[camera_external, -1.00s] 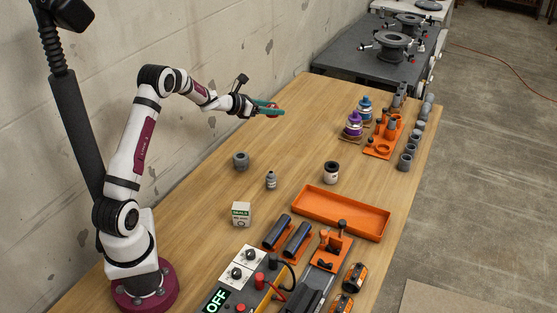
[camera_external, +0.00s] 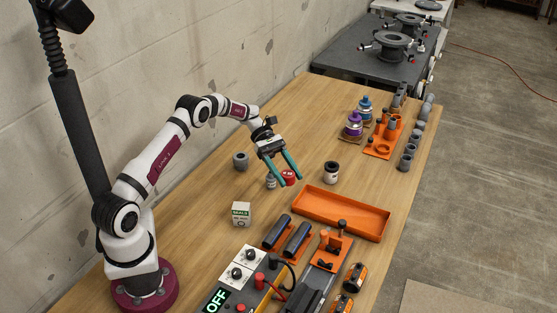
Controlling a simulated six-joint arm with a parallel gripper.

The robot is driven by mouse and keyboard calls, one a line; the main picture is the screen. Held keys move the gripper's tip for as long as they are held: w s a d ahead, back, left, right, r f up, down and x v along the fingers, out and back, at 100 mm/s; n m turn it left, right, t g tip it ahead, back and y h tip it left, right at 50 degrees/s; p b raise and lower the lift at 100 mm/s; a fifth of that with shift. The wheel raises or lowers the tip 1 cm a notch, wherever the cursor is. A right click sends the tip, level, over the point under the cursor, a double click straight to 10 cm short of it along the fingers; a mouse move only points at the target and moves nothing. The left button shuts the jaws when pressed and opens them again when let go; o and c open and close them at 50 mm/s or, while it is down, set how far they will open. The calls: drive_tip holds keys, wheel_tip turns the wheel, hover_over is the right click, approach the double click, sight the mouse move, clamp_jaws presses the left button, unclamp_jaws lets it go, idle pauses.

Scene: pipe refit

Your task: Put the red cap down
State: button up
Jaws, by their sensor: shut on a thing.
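The red cap (camera_external: 288,177) is between the teal fingers of my gripper (camera_external: 285,181), over the middle of the table. My gripper points downward and is shut on the cap. The fingers partly cover the view around it. I cannot tell whether the cap touches the table or hangs just above it. A small grey fitting (camera_external: 271,182) is just left of the cap in the picture, partly behind a finger.
A dark grey round fitting (camera_external: 240,160) stands to the left and a white can with a dark top (camera_external: 331,173) to the right. An orange tray (camera_external: 340,221) and a white seals box (camera_external: 241,213) are nearer. Bare wood (camera_external: 310,120) lies behind.

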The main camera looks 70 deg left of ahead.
drive_tip(key=s+d+f+m+g+y, duration=0.2)
drive_tip(key=s+m+g+y, duration=0.2)
drive_tip(key=s+m+g, duration=0.35)
drive_tip(key=s+d+f+m+g+y, duration=0.1)
drive_tip(key=s+d+m+g+y, duration=0.1)
drive_tip(key=s+m+g+y, duration=0.4)
drive_tip(key=w+a+r+m+t+y, duration=0.1)
drive_tip(key=a+r+m+t+y, duration=0.1)
drive_tip(key=a+r+m+y, duration=0.7)
drive_tip(key=w+a+r+m+t+y, duration=0.1)
drive_tip(key=a+r+m+t+y, duration=0.15)
drive_tip(key=m+y, duration=0.65)
drive_tip(key=m+h, duration=0.3)
hover_over(225, 185)
drive_tip(key=f, duration=1.7)
drive_tip(key=shift+w+d, duration=0.15)
drive_tip(key=shift+d, duration=0.15)
drive_tip(key=f, duration=0.3)
drive_tip(key=shift+a+f, duration=0.35)
drive_tip(key=shift+f, duration=0.3)
drive_tip(key=shift+f, duration=0.1)
